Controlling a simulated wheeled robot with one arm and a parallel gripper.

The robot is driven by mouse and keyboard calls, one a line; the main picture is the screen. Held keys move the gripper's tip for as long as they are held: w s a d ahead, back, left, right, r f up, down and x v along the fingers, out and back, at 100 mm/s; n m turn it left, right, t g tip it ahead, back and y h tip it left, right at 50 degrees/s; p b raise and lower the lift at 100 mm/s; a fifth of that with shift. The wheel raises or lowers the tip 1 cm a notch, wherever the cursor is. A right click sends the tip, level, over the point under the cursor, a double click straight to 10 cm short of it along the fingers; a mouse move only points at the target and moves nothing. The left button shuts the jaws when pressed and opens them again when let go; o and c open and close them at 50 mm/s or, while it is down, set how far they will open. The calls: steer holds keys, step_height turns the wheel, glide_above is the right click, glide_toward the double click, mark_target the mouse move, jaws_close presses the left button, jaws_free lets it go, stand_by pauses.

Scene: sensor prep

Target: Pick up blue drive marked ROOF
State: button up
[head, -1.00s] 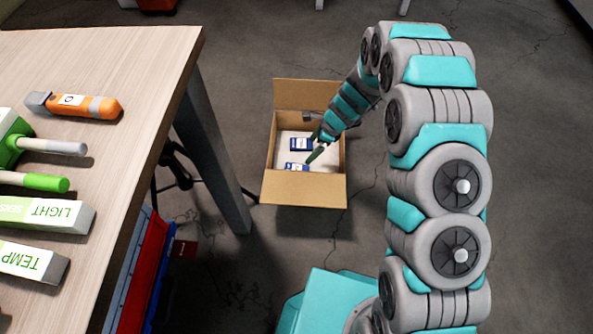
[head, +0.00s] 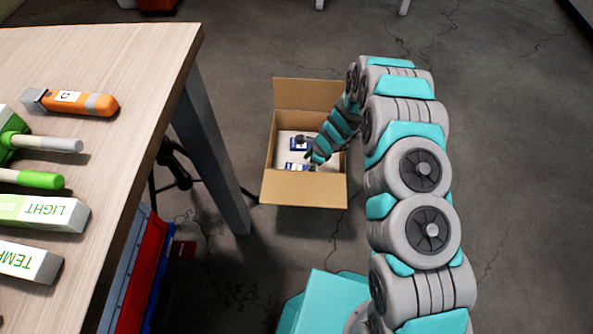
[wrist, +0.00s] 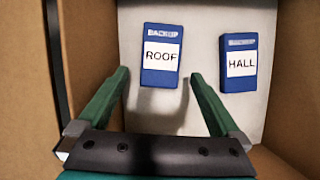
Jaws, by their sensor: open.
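The blue drive marked ROOF (wrist: 161,76) lies flat on the white floor of the box in the wrist view, with its white label facing up. A second blue drive, marked HALL (wrist: 238,85), lies to its right. My gripper (wrist: 160,75) is open, with its two green fingers spread. The fingertips reach toward the lower end of the ROOF drive, one on each side, and the drive is not held. In the head view my gripper (head: 312,155) is inside the cardboard box (head: 305,190). The labels are too small to read there.
The box's cardboard walls stand close around my gripper. A wooden table (head: 130,60) at the left carries an orange tool (head: 70,101) and white-and-green boxes marked LIGHT (head: 45,213) and TEMP (head: 25,262). Red and blue bins (head: 145,270) stand below it. Floor right of the box is clear.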

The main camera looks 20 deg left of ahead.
steer(key=shift+x, duration=1.4)
steer(key=c, duration=1.5)
